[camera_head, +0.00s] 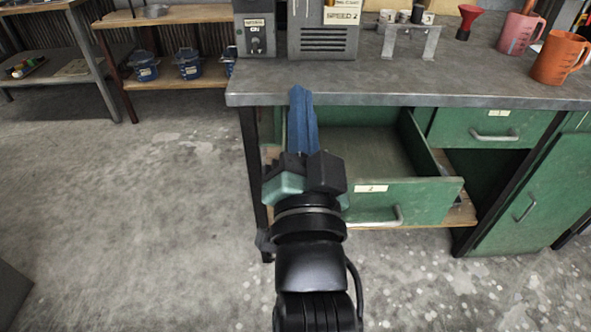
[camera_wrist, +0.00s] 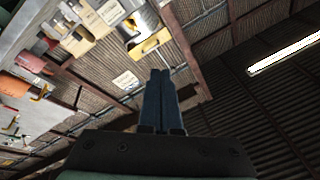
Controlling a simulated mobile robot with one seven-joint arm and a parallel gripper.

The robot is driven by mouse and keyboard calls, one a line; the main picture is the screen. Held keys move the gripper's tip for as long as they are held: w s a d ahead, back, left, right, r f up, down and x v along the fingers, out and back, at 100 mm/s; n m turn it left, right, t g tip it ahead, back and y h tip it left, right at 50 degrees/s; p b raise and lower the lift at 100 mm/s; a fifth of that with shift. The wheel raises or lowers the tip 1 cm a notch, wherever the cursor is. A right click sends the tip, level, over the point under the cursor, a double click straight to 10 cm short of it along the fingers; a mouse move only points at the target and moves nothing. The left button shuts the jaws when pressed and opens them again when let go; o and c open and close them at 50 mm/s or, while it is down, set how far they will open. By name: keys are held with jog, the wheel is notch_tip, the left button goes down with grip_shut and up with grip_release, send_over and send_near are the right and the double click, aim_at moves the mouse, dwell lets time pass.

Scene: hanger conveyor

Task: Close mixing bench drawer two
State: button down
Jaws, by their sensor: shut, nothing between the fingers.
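The mixing bench drawer two (camera_head: 372,196) is a green drawer with a small "2" label and a light bar handle. It stands pulled far out from under the bench top, and its bare inside shows. My gripper (camera_head: 301,95) is in front of the drawer's left part and hides its left end. The blue fingers are together, point up toward the bench's front edge, and hold nothing. Whether they touch the drawer cannot be told. In the wrist view the shut fingers (camera_wrist: 157,80) point up, and the drawer is not in that view.
The grey bench top (camera_head: 450,85) carries a machine (camera_head: 322,32), a small metal rack (camera_head: 410,38), a red funnel (camera_head: 467,20) and an orange jug (camera_head: 560,58). A shut drawer (camera_head: 495,128) and a green cabinet door (camera_head: 525,205) are at right. The floor at left is clear.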

jog(key=s+d+f+m+g+p, duration=0.1)
jog(key=s+f+m+g+p, duration=0.35)
jog(key=f, duration=0.65)
jog(key=s+d+f+m+g+p, duration=0.25)
jog(key=s+f+m+p, duration=0.35)
jog(key=f, duration=0.6)
jog(key=r+b+x, duration=0.1)
jog(key=b+x, duration=0.1)
jog(key=x, duration=1.2)
jog(key=shift+a+r+h, duration=0.15)
jog(key=shift+a+h, duration=0.05)
jog(key=shift+h, duration=0.1)
jog(key=shift+w, duration=0.1)
